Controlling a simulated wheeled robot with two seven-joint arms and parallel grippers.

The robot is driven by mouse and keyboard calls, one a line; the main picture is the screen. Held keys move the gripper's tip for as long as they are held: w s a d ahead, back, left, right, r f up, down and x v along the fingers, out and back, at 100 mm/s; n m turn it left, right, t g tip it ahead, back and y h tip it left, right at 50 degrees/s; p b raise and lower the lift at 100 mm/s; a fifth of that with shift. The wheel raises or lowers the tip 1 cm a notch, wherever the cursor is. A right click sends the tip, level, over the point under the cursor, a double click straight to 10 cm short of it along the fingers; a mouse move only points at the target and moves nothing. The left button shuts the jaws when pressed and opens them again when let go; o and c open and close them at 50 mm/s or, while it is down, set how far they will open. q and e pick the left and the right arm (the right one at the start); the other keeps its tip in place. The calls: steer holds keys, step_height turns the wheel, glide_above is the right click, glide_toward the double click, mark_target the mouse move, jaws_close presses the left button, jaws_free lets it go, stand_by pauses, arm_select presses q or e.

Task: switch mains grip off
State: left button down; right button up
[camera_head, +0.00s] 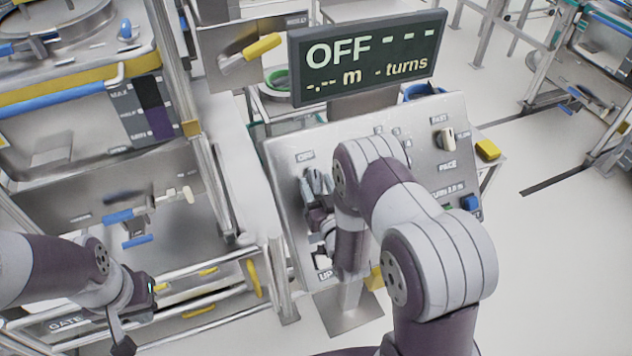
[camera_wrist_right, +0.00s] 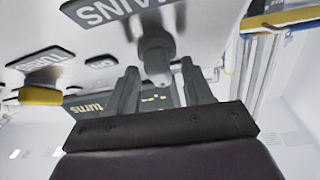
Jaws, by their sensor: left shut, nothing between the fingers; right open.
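The mains grip (camera_wrist_right: 156,50) is a grey knob on the metal control panel, beside a dark MAINS label (camera_wrist_right: 112,8) that appears upside down in the right wrist view. My right gripper (camera_wrist_right: 161,88) is open, with one finger on either side of the grip's line; I cannot tell whether they touch it. In the head view my right gripper (camera_head: 318,186) is at the left part of the panel (camera_head: 285,150), below a small OFF label, and largely hides the grip. My left gripper (camera_head: 122,346) is shut and empty at the lower left, away from the panel.
A dark display (camera_head: 368,58) above the panel reads OFF with dashes. A pale knob (camera_head: 446,139) and a blue button (camera_head: 470,203) are on the panel's right side. Steel frames and a machine (camera_head: 70,110) stand at the left. Open floor lies at the right.

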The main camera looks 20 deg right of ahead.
jaws_close()
steer(key=shift+d+f+n+y+b, duration=0.1)
steer(key=shift+n+y+b, duration=0.3)
steer(key=shift+n, duration=0.1)
steer(key=shift+n+y, duration=0.3)
jaws_free()
